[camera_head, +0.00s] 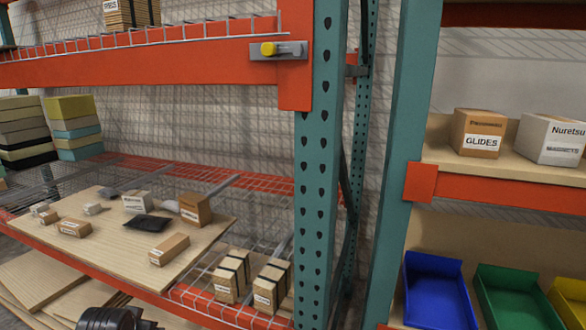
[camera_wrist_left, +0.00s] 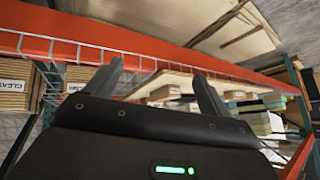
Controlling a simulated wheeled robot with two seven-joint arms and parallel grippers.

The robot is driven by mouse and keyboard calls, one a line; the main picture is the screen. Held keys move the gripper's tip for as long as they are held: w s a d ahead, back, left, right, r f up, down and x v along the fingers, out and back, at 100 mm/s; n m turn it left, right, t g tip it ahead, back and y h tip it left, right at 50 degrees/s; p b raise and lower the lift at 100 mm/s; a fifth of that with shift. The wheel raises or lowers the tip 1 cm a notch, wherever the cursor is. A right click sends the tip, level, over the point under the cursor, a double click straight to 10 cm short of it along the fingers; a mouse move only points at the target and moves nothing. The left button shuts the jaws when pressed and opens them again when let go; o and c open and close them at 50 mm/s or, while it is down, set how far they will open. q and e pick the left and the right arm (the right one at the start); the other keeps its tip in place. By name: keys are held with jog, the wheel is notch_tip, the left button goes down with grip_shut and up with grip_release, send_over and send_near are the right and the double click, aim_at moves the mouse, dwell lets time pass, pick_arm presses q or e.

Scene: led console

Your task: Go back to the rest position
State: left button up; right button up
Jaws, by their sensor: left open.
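My left gripper (camera_wrist_left: 157,70) shows in the left wrist view with its two dark fingers apart and nothing between them. A green light glows on its body. Behind the fingers are an orange shelf beam (camera_wrist_left: 120,58) and wire mesh; I cannot tell how close they are. In the head view only a dark rounded part of my left arm shows at the bottom left edge, and its fingers are hidden. My right gripper is in neither view. A grey plate with a yellow knob (camera_head: 268,49) is fixed to the upper orange beam.
A teal rack post (camera_head: 318,180) stands mid-view. Left of it, a wooden board (camera_head: 110,248) carries several small boxes and a black packet. Taped cartons (camera_head: 226,287) sit beside it. On the right are boxes marked Glides (camera_head: 477,133) and Nuretsu (camera_head: 551,138), above blue (camera_head: 434,290) and green (camera_head: 510,300) bins.

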pick_arm(q)
jog(key=s+d+f+g+h, duration=0.1)
jog(key=s+d+f, duration=0.3)
jog(key=s, duration=0.6)
jog(key=s+d+f+m+g+h, duration=0.15)
jog(key=s+d+f, duration=0.25)
jog(key=s, duration=0.6)
jog(key=s+d+f+g, duration=0.1)
jog(key=s+d+f, duration=0.4)
jog(key=s, duration=0.5)
notch_tip(320, 180, down, 25)
jog(key=s+g, duration=0.2)
jog(key=s+a+f, duration=0.3)
jog(key=s+f, duration=1.3)
jog(key=shift+s+f+g, duration=0.2)
jog(key=shift+s+g, duration=0.1)
jog(key=shift+g, duration=0.15)
